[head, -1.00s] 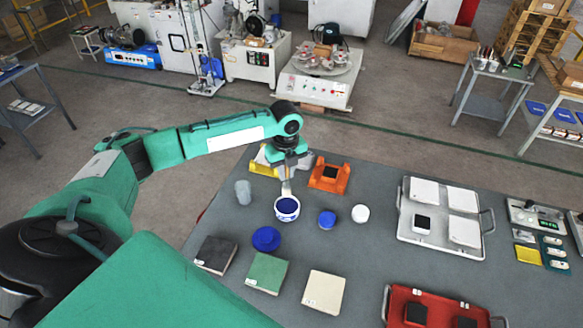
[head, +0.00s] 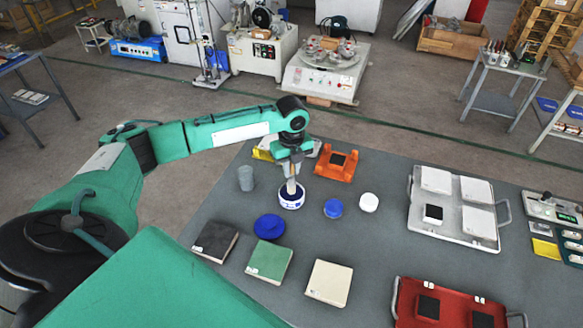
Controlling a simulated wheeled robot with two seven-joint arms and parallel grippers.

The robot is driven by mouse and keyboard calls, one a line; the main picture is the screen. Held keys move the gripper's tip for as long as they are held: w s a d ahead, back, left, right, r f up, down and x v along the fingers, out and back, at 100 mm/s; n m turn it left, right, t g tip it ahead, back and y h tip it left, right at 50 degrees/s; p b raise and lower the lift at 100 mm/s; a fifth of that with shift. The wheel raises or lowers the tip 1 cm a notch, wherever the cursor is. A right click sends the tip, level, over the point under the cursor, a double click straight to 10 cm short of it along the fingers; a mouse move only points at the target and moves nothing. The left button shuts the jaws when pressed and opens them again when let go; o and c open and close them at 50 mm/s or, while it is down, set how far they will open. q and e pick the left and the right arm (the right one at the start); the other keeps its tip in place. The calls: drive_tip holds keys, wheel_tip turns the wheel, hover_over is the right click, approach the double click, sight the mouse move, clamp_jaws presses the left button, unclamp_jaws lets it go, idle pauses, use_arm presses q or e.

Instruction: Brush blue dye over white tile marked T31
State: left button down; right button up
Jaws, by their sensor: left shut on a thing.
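My left gripper (head: 291,170) is shut on a pale brush (head: 291,187) held upright, its lower end inside a small white cup (head: 291,203) with blue dye. The bristles are hidden by the cup. In front lie three square tiles: a cream-white tile (head: 329,283) at right, a green tile (head: 269,263) in the middle and a dark grey tile (head: 215,242) at left. Their small markings are too small to read, so I cannot tell which is T31. My right gripper is not in view.
A blue round lid (head: 269,227), a blue pot (head: 333,208), a white round pot (head: 369,202) and a clear beaker (head: 246,178) stand near the cup. Behind is an orange holder (head: 336,164). A white tray (head: 424,238) with white pieces and a red tray (head: 400,309) lie right.

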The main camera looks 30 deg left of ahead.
use_arm(q)
drive_tip(key=shift+f, duration=0.5)
idle(0.8)
idle(0.9)
drive_tip(key=shift+f+p, duration=0.1)
drive_tip(key=shift+p, duration=0.25)
idle(0.9)
wheel_tip(320, 180, up, 7)
drive_tip(key=p, duration=0.7)
idle(0.9)
